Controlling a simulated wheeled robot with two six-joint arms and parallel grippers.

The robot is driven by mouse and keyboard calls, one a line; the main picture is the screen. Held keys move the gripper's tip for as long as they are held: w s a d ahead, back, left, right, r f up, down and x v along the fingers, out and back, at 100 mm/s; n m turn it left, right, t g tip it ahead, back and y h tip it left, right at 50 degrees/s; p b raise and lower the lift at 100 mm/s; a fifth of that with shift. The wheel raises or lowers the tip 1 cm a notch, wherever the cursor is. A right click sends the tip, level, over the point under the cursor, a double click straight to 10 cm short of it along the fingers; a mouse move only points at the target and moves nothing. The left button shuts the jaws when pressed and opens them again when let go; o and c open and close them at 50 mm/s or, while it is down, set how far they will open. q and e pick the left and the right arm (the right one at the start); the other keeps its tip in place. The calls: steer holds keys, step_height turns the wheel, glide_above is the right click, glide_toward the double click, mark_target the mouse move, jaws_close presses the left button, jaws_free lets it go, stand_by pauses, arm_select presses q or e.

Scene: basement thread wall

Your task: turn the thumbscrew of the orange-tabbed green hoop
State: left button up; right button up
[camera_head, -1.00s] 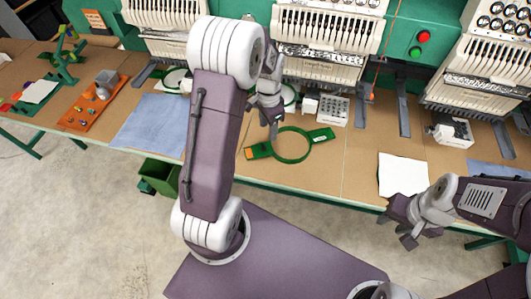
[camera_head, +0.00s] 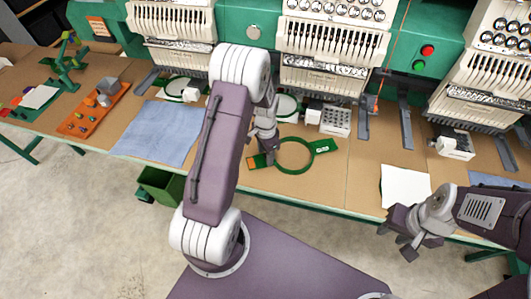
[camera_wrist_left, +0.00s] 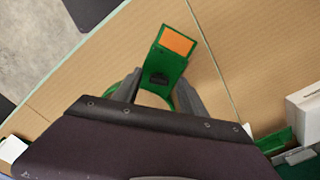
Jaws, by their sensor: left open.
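The green hoop (camera_head: 313,164) lies on the brown table near its front edge. It has a green tab with an orange patch on its left side and a green tab with a white label on its right. In the left wrist view the orange tab (camera_wrist_left: 178,42) shows beyond the fingers, with a small dark thumbscrew (camera_wrist_left: 158,79) at its base. My left gripper (camera_head: 268,158) is open above the tab end of the hoop; in the wrist view its fingers (camera_wrist_left: 155,95) lie on either side of the thumbscrew's end. My right gripper (camera_head: 411,241) hangs off the table's front edge, away from the hoop.
Embroidery machines (camera_head: 325,75) stand along the back. White sheets (camera_head: 405,187) lie to the right, a blue cloth (camera_head: 158,133) and an orange tray (camera_head: 92,112) to the left.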

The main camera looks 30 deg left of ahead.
arm_select(q)
steer(key=shift+d, duration=0.15)
jaws_close()
steer(key=n+p, duration=0.1)
steer(key=n, duration=0.3)
steer(key=shift+n, duration=2.6)
jaws_free()
